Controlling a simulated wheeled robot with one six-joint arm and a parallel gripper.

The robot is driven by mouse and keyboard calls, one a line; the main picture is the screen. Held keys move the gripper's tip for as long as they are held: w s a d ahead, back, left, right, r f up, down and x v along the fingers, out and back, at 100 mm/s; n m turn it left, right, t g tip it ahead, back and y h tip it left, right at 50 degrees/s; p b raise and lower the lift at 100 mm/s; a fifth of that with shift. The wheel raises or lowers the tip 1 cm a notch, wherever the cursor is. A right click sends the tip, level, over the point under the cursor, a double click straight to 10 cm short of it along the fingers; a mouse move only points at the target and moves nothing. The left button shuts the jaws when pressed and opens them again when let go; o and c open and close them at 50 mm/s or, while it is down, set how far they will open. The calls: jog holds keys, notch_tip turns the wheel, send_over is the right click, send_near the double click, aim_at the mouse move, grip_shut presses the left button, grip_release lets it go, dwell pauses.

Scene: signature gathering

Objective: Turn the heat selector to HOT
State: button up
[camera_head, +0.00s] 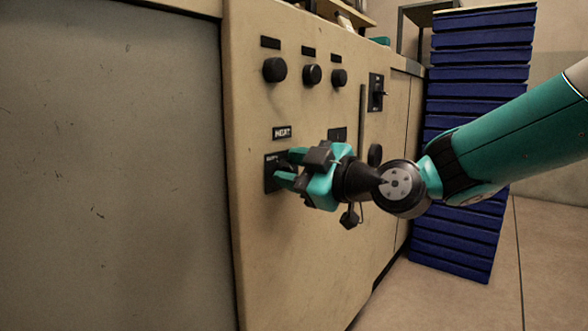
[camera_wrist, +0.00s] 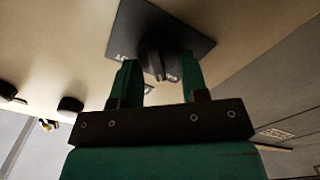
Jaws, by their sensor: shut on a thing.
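The heat selector is a dark knob on a square black plate on the cream cabinet front. In the head view its plate (camera_head: 270,172) sits below a small black label (camera_head: 282,132) that seems to read "HEAT", and my fingers hide the knob. In the wrist view the knob (camera_wrist: 156,64) stands on the plate (camera_wrist: 142,22) between my two teal fingers. My gripper (camera_head: 284,170) is shut on the knob; it also shows in the wrist view (camera_wrist: 158,82). The lettering on the plate is partly covered, and I cannot tell the knob's setting.
Three round black knobs (camera_head: 312,75) sit higher on the cabinet front (camera_head: 300,250). A black switch (camera_head: 377,92) is further right. A tall stack of blue trays (camera_head: 478,75) stands behind my arm at the right. The floor (camera_head: 535,270) at the lower right is clear.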

jog(key=shift+m, duration=0.3)
jog(key=m, duration=0.1)
jog(key=m+p, duration=0.1)
jog(key=m, duration=0.1)
jog(key=shift+w+d+r+m, duration=0.1)
jog(key=shift+w+r+m, duration=0.05)
jog(key=shift+m, duration=0.15)
jog(key=shift+w+d+m+p, duration=0.1)
jog(key=shift+m+p, duration=0.75)
jog(key=shift+m, duration=1.1)
jog(key=shift+w+d+m+p, duration=0.15)
jog(key=shift+m+p, duration=0.65)
jog(key=shift+m, duration=1.2)
jog(key=shift+w+d+m+p, duration=0.1)
jog(key=shift+m+p, duration=0.75)
jog(key=shift+m, duration=1.1)
jog(key=shift+f, duration=0.2)
jog(key=o, duration=0.9)
jog(key=shift+c, duration=0.2)
